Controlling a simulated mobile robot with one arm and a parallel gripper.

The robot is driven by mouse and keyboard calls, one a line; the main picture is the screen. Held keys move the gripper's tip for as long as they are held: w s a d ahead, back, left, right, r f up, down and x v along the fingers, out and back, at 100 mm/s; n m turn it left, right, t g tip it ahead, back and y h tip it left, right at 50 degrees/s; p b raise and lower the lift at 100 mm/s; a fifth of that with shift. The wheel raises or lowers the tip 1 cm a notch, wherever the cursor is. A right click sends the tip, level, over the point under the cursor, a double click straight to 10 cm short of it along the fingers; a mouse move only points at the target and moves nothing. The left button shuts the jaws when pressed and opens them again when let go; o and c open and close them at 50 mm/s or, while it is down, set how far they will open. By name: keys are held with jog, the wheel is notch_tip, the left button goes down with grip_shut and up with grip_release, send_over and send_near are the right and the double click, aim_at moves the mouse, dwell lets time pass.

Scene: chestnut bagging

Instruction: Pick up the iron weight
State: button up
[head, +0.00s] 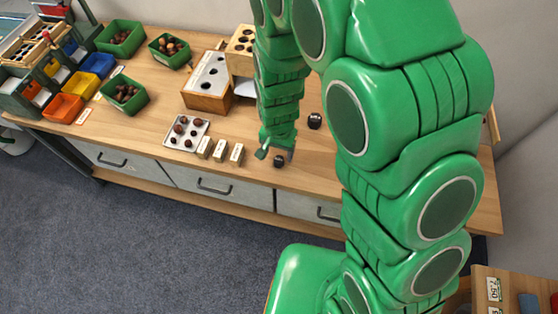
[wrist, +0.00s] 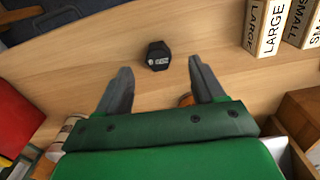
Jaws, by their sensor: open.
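The iron weight (wrist: 158,56) is a small black, many-sided block with a pale marking on its top. In the wrist view it sits on the wooden table just beyond my fingertips, roughly midway between them. In the head view the weight (head: 279,161) is near the table's front edge, right by my fingers. My gripper (wrist: 160,70) is open and empty, its two grey fingers apart. In the head view my gripper (head: 276,152) points down from the green arm, close to the weight.
Small upright blocks (head: 220,150), labelled LARGE and SMALL in the wrist view, stand left of the weight. A tray (head: 168,139) of chestnuts is farther left. Another dark object (head: 315,121) sits behind to the right. A wooden box (head: 204,101) stands behind the blocks.

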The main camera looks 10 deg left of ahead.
aim_at(279, 159)
jog(key=shift+d+f, duration=0.1)
jog(key=shift+f, duration=2.25)
jog(key=c, duration=1.3)
jog(key=shift+o, duration=0.2)
jog(key=shift+r, duration=0.2)
